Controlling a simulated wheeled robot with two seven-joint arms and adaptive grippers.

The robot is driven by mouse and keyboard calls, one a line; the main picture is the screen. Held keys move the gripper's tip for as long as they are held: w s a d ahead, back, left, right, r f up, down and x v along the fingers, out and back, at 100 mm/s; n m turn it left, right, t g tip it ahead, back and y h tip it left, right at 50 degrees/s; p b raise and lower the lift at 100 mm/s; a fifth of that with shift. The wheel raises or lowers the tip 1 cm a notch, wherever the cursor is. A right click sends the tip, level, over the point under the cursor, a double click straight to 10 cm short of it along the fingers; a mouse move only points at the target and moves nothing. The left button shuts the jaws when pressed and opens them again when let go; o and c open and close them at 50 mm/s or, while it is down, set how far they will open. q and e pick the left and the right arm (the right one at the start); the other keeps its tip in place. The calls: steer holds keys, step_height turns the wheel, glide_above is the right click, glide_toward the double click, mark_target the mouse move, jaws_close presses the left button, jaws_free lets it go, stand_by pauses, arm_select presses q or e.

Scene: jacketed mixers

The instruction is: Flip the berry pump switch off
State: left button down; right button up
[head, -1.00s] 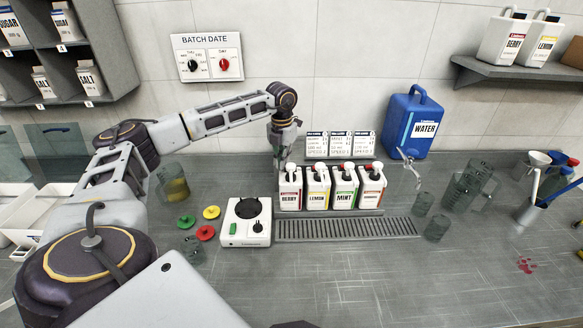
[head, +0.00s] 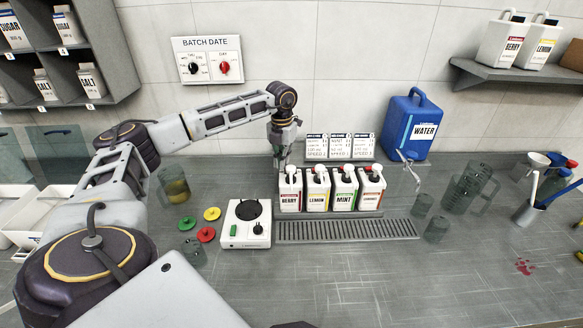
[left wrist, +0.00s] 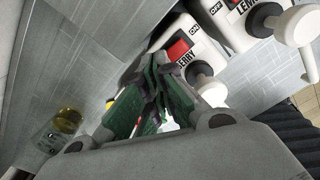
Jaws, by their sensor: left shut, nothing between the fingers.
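The berry pump bottle (head: 290,202) is white with a BERRY label and stands at the left end of a row of pump bottles. My left gripper (head: 281,161) reaches down at its back left, by its top, and hides part of it. In the left wrist view the fingers (left wrist: 160,88) are shut and empty. Their tips are close to the red switch (left wrist: 179,49) on the berry bottle. I cannot tell whether they touch it or which way it is tipped.
Lemon (head: 317,199), mint (head: 344,199) and another pump bottle (head: 371,199) stand close on the right. Behind are cards (head: 340,146) and a blue water jug (head: 410,127). A white mixer base (head: 246,235) stands at front left. The right front counter is mostly clear.

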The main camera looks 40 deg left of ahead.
mark_target(283, 172)
arm_select(q)
steer(key=shift+r, duration=0.55)
steer(key=shift+r+p, duration=0.4)
steer(key=shift+p, duration=0.15)
steer(key=shift+r+p, duration=0.7)
steer(key=shift+r, duration=0.3)
steer(key=shift+r+p, duration=0.55)
steer(key=shift+r, duration=0.3)
arm_select(e)
steer(key=r, duration=0.4)
steer(key=shift+d, duration=0.25)
steer(key=shift+a, duration=0.15)
